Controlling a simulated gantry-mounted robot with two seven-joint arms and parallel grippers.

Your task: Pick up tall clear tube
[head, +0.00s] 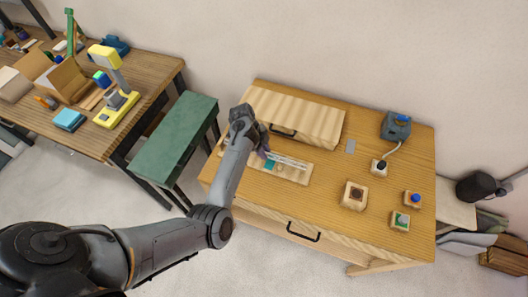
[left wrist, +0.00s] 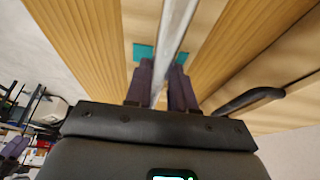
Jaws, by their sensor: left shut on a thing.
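The tall clear tube (left wrist: 174,38) shows in the left wrist view as a long pale rod running up from between my left gripper's two dark fingers (left wrist: 161,85). The fingers are shut on it. In the head view my left gripper (head: 263,148) is over the left part of the desk, mostly hidden by its own wrist. The tube (head: 287,160) looks like a thin pale line there, over a light wooden board (head: 296,178) with a teal patch (head: 270,164). I cannot tell whether the tube touches the board. My right gripper is not in view.
A light wooden case (head: 300,112) with a dark handle lies behind the board on the desk (head: 330,210). Several small wooden blocks and a blue-grey device (head: 396,126) stand at the right. A green bench (head: 176,135) is left of the desk.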

